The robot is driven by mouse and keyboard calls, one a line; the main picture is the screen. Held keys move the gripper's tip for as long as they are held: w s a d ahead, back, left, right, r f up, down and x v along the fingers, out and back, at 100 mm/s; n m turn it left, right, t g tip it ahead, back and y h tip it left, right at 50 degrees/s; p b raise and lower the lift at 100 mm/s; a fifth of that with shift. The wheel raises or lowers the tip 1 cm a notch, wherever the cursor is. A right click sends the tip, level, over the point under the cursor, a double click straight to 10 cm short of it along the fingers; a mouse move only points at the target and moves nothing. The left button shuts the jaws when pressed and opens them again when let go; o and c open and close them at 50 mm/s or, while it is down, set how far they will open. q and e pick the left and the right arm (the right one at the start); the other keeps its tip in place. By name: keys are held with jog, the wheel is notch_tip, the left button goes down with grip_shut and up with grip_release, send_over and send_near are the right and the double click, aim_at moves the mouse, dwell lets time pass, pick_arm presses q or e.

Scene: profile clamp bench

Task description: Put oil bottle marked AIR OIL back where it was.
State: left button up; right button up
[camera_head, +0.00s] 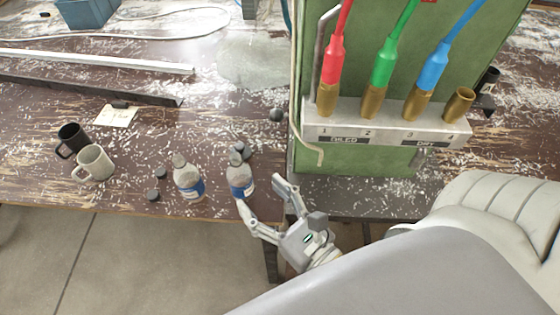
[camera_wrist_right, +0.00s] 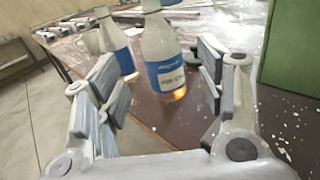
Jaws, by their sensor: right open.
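Two clear bottles with blue-and-white labels stand upright near the front edge of the bench. The right-hand bottle (camera_head: 240,181) is just beyond my right gripper (camera_head: 262,193), which is open and empty. In the right wrist view this bottle (camera_wrist_right: 163,52) shows between the open fingers (camera_wrist_right: 160,92), with no clear contact visible. Its label lettering is too blurred to read surely. The other bottle (camera_head: 188,181) stands to its left and also shows in the wrist view (camera_wrist_right: 117,48). My left gripper is out of view.
A dark mug (camera_head: 73,139) and a pale mug (camera_head: 95,163) stand left of the bottles. Small dark round pieces (camera_head: 153,195) lie nearby. A green panel stand (camera_head: 310,60) with numbered brass sockets and coloured hoses rises on the right. Metal bars (camera_head: 95,60) lie behind.

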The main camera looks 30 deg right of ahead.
jog(key=shift+s+d+b, duration=0.25)
jog(key=shift+s+b, duration=0.1)
jog(key=shift+s, duration=0.75)
jog(key=shift+s+d+b, duration=0.2)
jog(key=shift+s+b, duration=0.1)
jog(key=shift+s, duration=0.8)
